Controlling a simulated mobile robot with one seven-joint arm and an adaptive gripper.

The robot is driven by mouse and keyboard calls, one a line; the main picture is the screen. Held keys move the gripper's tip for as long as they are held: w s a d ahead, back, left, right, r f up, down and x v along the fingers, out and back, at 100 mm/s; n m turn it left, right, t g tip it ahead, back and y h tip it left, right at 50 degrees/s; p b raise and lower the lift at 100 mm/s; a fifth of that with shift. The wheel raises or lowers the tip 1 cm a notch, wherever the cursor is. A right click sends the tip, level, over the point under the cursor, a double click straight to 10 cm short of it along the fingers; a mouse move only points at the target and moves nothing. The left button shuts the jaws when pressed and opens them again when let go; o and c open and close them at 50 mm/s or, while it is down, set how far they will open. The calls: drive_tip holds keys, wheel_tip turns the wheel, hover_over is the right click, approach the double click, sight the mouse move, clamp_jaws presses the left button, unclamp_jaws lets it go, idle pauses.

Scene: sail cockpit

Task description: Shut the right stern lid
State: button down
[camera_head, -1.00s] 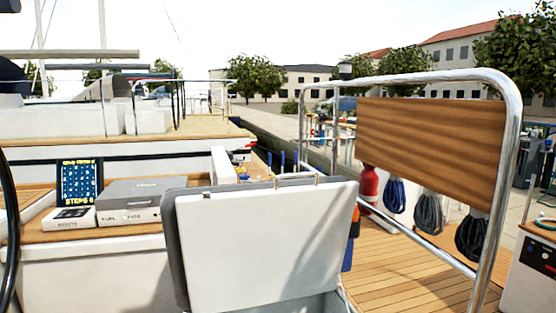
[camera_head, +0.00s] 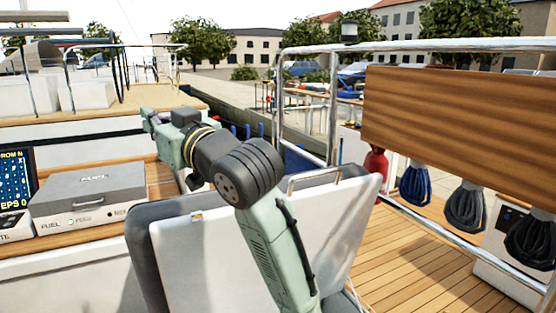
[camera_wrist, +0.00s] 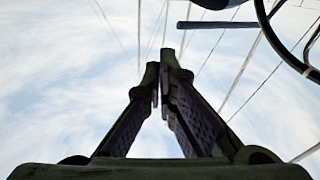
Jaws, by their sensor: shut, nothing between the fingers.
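The right stern lid (camera_head: 185,255) stands open, raised and leaning back, its white inner face towards me and a grey rim behind it. A metal rail or handle (camera_head: 315,179) shows at its top right. My arm crosses in front of the lid in the head view, hiding its middle and part of its top edge. The far end of my arm reaches above and beyond the lid's top left. My gripper (camera_wrist: 160,78) is shut and empty in the wrist view, its fingers against the sky. Contact between arm and lid cannot be told.
A steel rail (camera_head: 430,46) with a wooden board (camera_head: 460,125) stands at the right, with coiled ropes (camera_head: 465,205) and a red fire extinguisher (camera_head: 376,163) below. A grey box (camera_head: 88,190) sits on the left bench. The planked deck (camera_head: 410,260) at right is clear.

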drive_tip(key=w+d+f+m+h, duration=0.1)
drive_tip(key=d+h, duration=0.1)
drive_tip(key=d, duration=0.4)
drive_tip(key=w+d+m+h, duration=0.2)
drive_tip(key=d+h, duration=0.1)
drive_tip(key=d, duration=0.3)
drive_tip(key=m+g+h+p, duration=0.2)
drive_tip(key=m+h+p, duration=0.1)
drive_tip(key=h+p, duration=0.2)
hover_over(296, 193)
wheel_tip(296, 193, down, 8)
drive_tip(key=shift+s+f, duration=0.25)
drive_tip(key=shift+d+f, duration=0.1)
